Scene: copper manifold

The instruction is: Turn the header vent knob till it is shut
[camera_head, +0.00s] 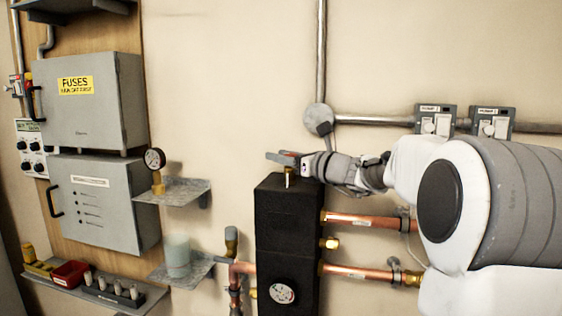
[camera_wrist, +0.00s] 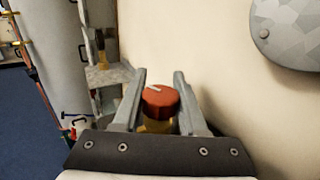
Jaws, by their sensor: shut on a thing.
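The red vent knob (camera_wrist: 159,100) has a pale pointer mark on its top and sits on a brass stem (camera_wrist: 157,126), seen in the wrist view. My gripper (camera_wrist: 160,88) is shut on the knob, one finger on each side. In the head view my gripper (camera_head: 283,159) is at the top of the black header block (camera_head: 287,225), reaching in from the right. A short brass stem (camera_head: 289,178) shows just under the fingers there. The knob is mostly hidden by my gripper in the head view.
Copper pipes (camera_head: 362,221) leave the header to the right. A pressure gauge (camera_head: 282,293) is on its front. Left are small shelves (camera_head: 180,192), one with a gauge (camera_head: 154,159), and a fuse box (camera_head: 92,110). Grey conduit and a round junction box (camera_head: 318,117) are on the wall above.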

